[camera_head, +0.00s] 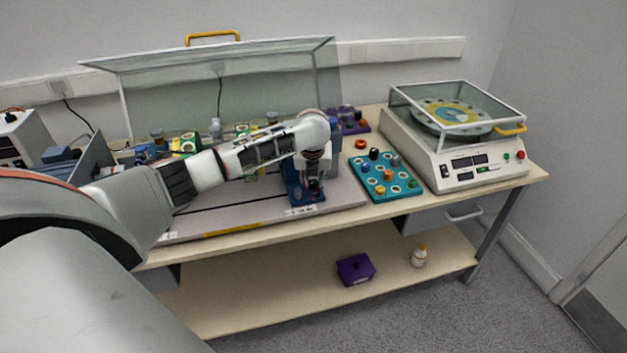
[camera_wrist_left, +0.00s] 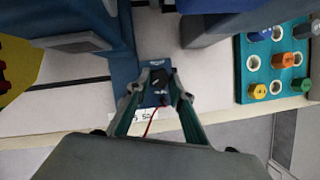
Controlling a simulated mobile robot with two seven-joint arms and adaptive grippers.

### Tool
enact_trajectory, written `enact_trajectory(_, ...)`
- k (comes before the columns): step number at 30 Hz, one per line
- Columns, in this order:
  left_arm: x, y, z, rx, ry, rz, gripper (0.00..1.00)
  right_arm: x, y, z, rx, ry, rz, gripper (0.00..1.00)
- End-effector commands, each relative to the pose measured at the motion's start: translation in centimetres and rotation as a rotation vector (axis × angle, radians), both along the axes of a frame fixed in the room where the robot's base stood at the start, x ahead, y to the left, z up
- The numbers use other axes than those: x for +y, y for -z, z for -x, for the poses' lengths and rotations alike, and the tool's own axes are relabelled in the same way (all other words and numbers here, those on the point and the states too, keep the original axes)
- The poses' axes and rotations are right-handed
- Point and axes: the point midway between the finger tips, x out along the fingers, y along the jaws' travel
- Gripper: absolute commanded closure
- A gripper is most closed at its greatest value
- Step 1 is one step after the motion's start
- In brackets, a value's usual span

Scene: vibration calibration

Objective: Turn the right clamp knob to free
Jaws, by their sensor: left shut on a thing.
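My left gripper (camera_head: 313,186) reaches down over the blue clamp (camera_head: 294,190) at the right end of the grey plate. In the left wrist view, the fingers of the left gripper (camera_wrist_left: 158,92) stand on both sides of a dark clamp knob (camera_wrist_left: 158,79) with a small pale mark. The gripper is shut on this knob. The clamp's blue base (camera_wrist_left: 126,48) runs back from the knob. In the head view the knob is mostly hidden by the gripper. My right gripper is not in view.
A teal tray (camera_head: 407,194) with several coloured knobs stands right of the clamp. Further right is a white machine (camera_head: 470,178) under a clear lid. A raised clear cover (camera_head: 170,95) stands behind the plate. A purple box (camera_head: 356,269) and a small bottle (camera_head: 419,258) are on the lower shelf.

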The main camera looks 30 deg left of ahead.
Motion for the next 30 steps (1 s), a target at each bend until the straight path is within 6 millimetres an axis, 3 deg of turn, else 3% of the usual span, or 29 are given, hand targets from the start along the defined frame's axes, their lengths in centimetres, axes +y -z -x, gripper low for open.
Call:
enact_trajectory(11,-0.19,-0.08,-0.17,-0.001,-0.135,-0.001,1.0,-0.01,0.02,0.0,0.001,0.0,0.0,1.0)
enact_trajectory(30,-0.49,-0.08,-0.57,0.0,-0.653,0.001,1.0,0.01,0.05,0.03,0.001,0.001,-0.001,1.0)
